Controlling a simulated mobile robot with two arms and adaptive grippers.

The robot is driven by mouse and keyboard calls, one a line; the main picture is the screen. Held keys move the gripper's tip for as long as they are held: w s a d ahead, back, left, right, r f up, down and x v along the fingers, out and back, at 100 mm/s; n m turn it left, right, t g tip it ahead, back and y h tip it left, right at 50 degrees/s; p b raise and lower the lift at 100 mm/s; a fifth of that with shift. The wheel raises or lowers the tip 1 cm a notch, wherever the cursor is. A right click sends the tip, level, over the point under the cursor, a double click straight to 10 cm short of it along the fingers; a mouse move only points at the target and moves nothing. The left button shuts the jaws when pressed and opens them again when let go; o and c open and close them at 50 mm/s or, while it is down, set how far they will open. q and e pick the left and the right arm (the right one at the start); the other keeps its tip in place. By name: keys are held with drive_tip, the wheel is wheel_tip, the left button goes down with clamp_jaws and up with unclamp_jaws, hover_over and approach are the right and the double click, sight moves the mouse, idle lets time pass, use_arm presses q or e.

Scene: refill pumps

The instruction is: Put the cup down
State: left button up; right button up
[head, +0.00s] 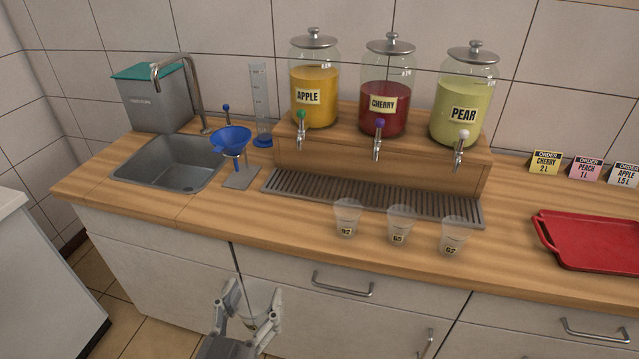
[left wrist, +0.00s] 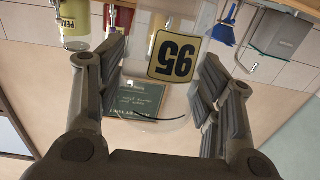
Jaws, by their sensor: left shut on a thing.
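My left gripper (head: 249,300) is low in the head view, in front of the cabinet doors and below the countertop edge. It is shut on a clear cup (left wrist: 150,62) with a yellow-and-black number label, which shows upside down in the left wrist view. The cup is held between the two fingers and looks empty. In the head view the held cup (head: 258,292) is faint and partly hidden by the fingers. It is apart from the wooden countertop (head: 300,232). My right gripper is not in view.
Three clear labelled cups (head: 398,225) stand along the counter's front, before the drip grate (head: 370,198). Apple, cherry and pear dispensers stand behind. A red tray (head: 590,240) and three order cards (head: 585,170) are right. A sink (head: 170,163) and blue funnel (head: 231,140) are left. Front-left counter is clear.

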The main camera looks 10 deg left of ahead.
use_arm(q)
drive_tip(key=w+d+r, duration=0.2)
drive_tip(key=w+r, duration=0.2)
drive_tip(key=w, duration=0.5)
drive_tip(key=w+d+r, duration=0.1)
drive_tip(key=w+r, duration=0.3)
drive_tip(key=w, duration=0.4)
drive_tip(key=shift+w+d+r+h, duration=0.2)
drive_tip(key=shift+w+d+h, duration=0.1)
drive_tip(key=shift+w+d, duration=0.1)
drive_tip(key=w+a+f, duration=0.1)
drive_tip(key=w+f, duration=0.2)
drive_tip(key=w, duration=0.1)
drive_tip(key=w+a+f+p, duration=0.1)
drive_tip(key=w+a+f, duration=0.1)
drive_tip(key=w+f, duration=0.2)
drive_tip(key=w+a+f+p, duration=0.1)
drive_tip(key=w+f, duration=0.3)
drive_tip(key=w, duration=0.1)
drive_tip(key=shift+a+f, duration=0.2)
drive_tip(key=shift+a, duration=0.2)
drive_tip(key=shift+w+f+p, duration=0.1)
drive_tip(key=shift+f+p, duration=0.25)
drive_tip(key=shift+f, duration=0.2)
